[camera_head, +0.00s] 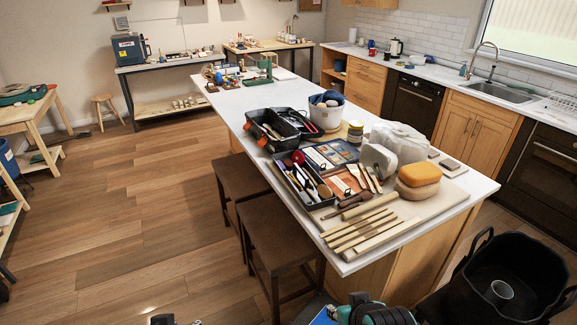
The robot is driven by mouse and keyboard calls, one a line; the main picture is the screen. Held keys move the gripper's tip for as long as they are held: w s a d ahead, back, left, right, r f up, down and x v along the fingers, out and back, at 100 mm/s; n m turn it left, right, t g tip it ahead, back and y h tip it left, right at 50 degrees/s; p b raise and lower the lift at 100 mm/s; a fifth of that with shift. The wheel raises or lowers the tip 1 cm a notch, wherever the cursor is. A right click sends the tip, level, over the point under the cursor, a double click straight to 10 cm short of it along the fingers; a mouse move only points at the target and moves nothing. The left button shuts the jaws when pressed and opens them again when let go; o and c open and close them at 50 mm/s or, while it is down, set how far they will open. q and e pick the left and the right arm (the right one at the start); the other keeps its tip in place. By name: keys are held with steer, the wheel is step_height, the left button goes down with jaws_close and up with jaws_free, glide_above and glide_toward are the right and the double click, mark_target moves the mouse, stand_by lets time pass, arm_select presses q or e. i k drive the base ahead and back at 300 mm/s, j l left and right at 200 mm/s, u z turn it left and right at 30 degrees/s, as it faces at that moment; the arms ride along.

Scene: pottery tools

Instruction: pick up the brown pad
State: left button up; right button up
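A rounded brown pad (417,190) lies on the near right part of the white worktop, on a pale board (440,207). A yellow-orange sponge-like block (420,173) rests on top of it and hides its upper face.
Wooden sticks (362,230) lie left of the pad. White wrapped lumps (400,141) stand behind it. An open toolbox (272,130) and a tool tray (305,184) are farther left. Stools (275,232) stand along the island's left side. A black tub (515,275) is at the lower right.

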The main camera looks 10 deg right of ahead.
mark_target(287, 163)
steer(key=i+j+z, duration=0.15)
steer(key=j, duration=0.2)
steer(key=i+j+z, duration=0.15)
steer(key=j, duration=0.2)
steer(key=i+j+z, duration=0.1)
steer(key=j, duration=0.25)
steer(key=j+z, duration=0.15)
steer(key=j, duration=0.2)
steer(key=i+j+z, duration=0.3)
steer(key=i+j, duration=0.2)
steer(key=i+j+z, duration=0.15)
steer(key=j, duration=0.3)
steer(key=i+j+z, duration=0.1)
steer(key=i+j, duration=0.15)
steer(key=j, duration=0.15)
steer(key=i+j+z, duration=0.15)
steer(key=j, duration=0.25)
steer(key=i+j+z, duration=0.15)
steer(key=j, duration=0.25)
steer(key=i+j+z, duration=0.4)
steer(key=i, duration=0.25)
steer(key=j, duration=0.1)
